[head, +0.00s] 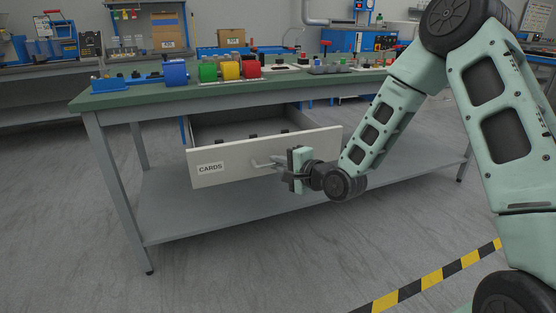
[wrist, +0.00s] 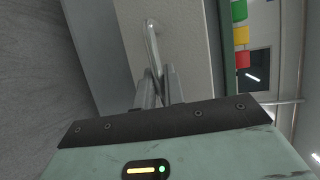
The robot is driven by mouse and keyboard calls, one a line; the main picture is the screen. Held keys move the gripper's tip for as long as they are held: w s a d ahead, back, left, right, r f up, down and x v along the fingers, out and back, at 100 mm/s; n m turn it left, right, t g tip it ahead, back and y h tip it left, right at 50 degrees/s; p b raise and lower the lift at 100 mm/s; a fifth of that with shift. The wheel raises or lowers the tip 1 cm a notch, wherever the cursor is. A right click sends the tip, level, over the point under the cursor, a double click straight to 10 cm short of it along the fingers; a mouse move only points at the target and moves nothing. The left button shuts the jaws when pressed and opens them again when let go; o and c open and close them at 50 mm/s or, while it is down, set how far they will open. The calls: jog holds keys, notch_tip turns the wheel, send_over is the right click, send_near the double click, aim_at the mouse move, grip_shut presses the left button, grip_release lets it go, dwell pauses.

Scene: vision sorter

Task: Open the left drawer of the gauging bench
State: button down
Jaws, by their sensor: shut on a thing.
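The gauging bench (head: 115,103) has a green top and grey legs. Its drawer (head: 225,171), with a white front labelled CARDS, stands pulled out below the top, its inside partly visible with several small dark items. My gripper (head: 279,163) is at the right part of the drawer front, shut on the metal bar handle (head: 262,164). In the wrist view the handle (wrist: 152,45) runs down between the two fingers (wrist: 160,88) against the pale drawer front (wrist: 185,40). The exact finger contact is small in the head view.
Blue, green, yellow and red bins (head: 229,71) stand on the bench top above the drawer. A lower shelf (head: 190,208) spans the bench legs. Yellow-black tape (head: 433,279) marks the floor at front right. The grey floor in front of the drawer is clear.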

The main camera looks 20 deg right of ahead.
jog(key=shift+s, duration=0.25)
jog(key=c, duration=1.5)
grip_release()
jog(key=p+v, duration=1.4)
jog(key=v, duration=0.3)
jog(key=shift+s+p, duration=0.15)
jog(key=shift+p, duration=0.2)
jog(key=shift+d, duration=0.1)
